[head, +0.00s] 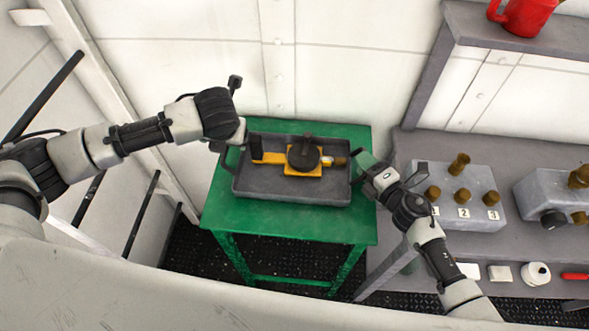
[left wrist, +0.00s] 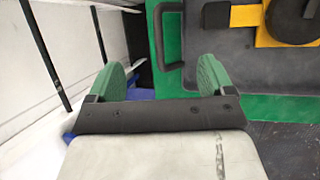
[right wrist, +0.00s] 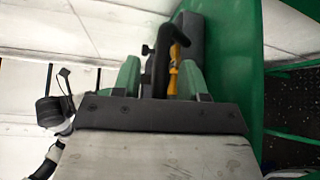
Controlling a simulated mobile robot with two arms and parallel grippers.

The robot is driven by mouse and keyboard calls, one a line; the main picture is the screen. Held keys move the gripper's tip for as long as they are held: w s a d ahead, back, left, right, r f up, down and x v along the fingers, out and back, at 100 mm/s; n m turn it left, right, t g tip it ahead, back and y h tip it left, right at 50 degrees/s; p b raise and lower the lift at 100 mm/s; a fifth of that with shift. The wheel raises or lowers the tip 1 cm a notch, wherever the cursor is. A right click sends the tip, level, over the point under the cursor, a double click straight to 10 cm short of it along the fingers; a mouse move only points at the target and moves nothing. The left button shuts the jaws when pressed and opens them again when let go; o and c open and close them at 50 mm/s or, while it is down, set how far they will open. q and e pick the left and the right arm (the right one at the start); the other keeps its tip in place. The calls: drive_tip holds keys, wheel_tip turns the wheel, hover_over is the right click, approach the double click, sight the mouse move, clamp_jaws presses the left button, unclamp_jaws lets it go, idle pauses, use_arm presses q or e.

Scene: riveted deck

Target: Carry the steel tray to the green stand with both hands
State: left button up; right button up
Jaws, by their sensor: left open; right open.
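The dark grey steel tray (head: 290,192) rests on the green stand (head: 290,220) in the head view. A yellow piece with a dark round part (head: 303,157) lies in it. My left gripper (head: 240,134) is by the tray's left end, its fingers mostly hidden there. In the left wrist view its green fingers (left wrist: 157,75) are open and empty, and the left handle (left wrist: 164,45) lies beyond them. My right gripper (head: 366,168) is at the tray's right end. In the right wrist view its open fingers (right wrist: 160,76) stand on both sides of the dark right handle (right wrist: 158,65).
A grey bench (head: 510,235) stands right of the stand, bearing a numbered block with brown knobs (head: 460,195) and small items. A red jug (head: 522,15) sits on the shelf above. A white wall is behind. Dark studded floor shows below the stand.

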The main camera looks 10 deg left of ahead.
use_arm(q)
drive_tip(key=shift+v, duration=1.35)
use_arm(e)
drive_tip(key=o, duration=0.8)
drive_tip(key=shift+w+r, duration=0.1)
drive_tip(key=shift+r, duration=4.9)
drive_tip(key=shift+d, duration=0.1)
